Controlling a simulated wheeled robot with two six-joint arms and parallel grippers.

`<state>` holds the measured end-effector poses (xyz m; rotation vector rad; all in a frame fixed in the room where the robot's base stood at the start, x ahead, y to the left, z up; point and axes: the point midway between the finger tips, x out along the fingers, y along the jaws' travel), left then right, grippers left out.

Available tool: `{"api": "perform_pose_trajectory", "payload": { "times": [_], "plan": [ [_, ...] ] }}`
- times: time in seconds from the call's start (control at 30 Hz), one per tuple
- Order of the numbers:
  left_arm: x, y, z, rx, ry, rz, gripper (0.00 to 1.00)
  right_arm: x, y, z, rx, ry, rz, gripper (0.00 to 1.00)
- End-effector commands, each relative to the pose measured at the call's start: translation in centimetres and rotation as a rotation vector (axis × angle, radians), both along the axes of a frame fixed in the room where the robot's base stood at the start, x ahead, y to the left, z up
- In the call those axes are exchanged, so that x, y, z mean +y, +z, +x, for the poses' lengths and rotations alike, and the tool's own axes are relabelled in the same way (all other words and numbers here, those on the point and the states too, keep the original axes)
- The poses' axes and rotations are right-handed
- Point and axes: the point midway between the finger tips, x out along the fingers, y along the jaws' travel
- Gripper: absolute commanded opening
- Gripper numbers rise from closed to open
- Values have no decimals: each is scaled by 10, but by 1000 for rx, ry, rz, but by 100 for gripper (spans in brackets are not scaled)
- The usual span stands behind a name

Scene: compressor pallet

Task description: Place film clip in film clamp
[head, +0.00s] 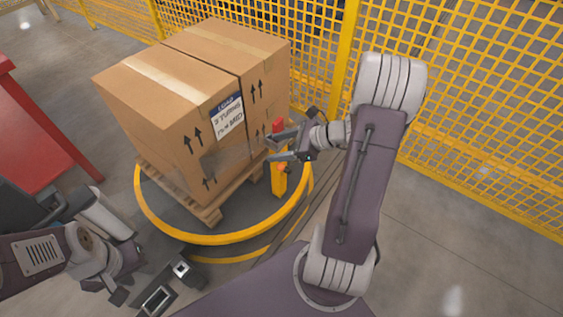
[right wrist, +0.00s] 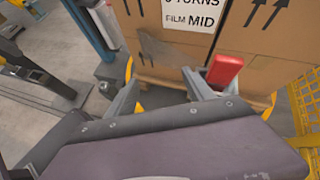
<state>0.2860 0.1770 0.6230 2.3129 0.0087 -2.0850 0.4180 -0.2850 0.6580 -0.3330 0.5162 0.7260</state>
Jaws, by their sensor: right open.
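My right gripper (head: 271,147) is open beside the lower right box face; its spread, empty fingers also show in the right wrist view (right wrist: 163,90). A red block (head: 278,125) shows just behind its upper finger, and beside the right-hand finger in the right wrist view (right wrist: 226,69). A yellow post (head: 279,182) stands below the gripper at the turntable's edge. I cannot tell which of these is the film clamp or the clip. A greyish film flap (right wrist: 160,52) lies against the box ahead of the fingers. My left gripper (head: 168,285) is open and empty at the bottom left.
Large cardboard boxes (head: 160,105) stand on a wooden pallet (head: 208,214) inside a yellow-rimmed turntable (head: 225,238). Yellow mesh fencing (head: 480,120) runs behind and to the right. A red structure (head: 45,130) stands at the left. The floor at right is clear.

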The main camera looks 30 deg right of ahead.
Motion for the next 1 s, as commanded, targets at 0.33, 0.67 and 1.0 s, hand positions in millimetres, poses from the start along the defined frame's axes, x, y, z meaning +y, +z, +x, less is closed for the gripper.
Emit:
{"api": "perform_pose_trajectory", "payload": {
  "times": [0.33, 0.67, 1.0],
  "plan": [
    [0, 0, 0, 0, 0, 0, 36, 105, -41, -136, -234, 1701, -1068, 61],
    [0, 0, 0, 0, 0, 0, 36, 106, -36, -132, -404, 1994, -1268, 61],
    [0, 55, 0, 0, 0, 0, 36, 106, 19, -132, -400, 1990, -1266, 61]
  ]
}}
